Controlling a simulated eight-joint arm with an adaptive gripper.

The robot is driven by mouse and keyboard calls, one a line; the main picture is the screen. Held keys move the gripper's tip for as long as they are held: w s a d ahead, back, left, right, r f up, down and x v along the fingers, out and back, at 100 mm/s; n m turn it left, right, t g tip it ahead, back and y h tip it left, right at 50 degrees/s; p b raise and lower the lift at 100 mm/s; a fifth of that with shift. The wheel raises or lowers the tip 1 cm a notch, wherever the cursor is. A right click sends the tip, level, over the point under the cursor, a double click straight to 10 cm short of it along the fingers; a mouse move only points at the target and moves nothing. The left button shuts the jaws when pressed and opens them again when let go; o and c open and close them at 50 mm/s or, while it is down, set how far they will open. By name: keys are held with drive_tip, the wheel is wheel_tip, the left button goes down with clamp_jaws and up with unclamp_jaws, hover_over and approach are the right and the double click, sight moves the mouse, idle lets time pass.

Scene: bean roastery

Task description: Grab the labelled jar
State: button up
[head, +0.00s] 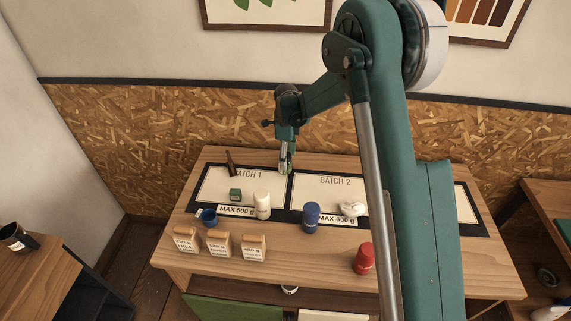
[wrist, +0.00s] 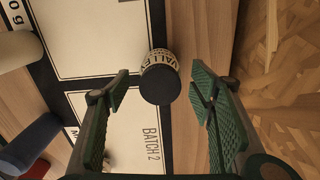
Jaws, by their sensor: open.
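A jar with a dark round lid and a pale label (wrist: 158,58) printed with dark lettering, partly reading "VALLEY", stands near the middle of the wrist view. It is by the dark strip between the two batch panels. My gripper (wrist: 163,92) is open, one green-padded finger on each side of the jar's lid in the picture. I see no finger touching it, and the height gap cannot be told. In the head view my gripper (head: 284,170) points down at the back of the table, and I cannot make out the jar there.
On the table (head: 320,258) stand a white cylinder (head: 262,206), a blue cylinder (head: 311,216), a red jar (head: 364,259), a green block (head: 235,195), a blue cup (head: 209,217) and a white lump (head: 351,209). Labelled bags (head: 219,245) line the front left. The front middle is clear.

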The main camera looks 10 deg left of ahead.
drive_tip(key=shift+f, duration=1.55)
drive_tip(key=shift+c, duration=0.7)
drive_tip(key=c, duration=1)
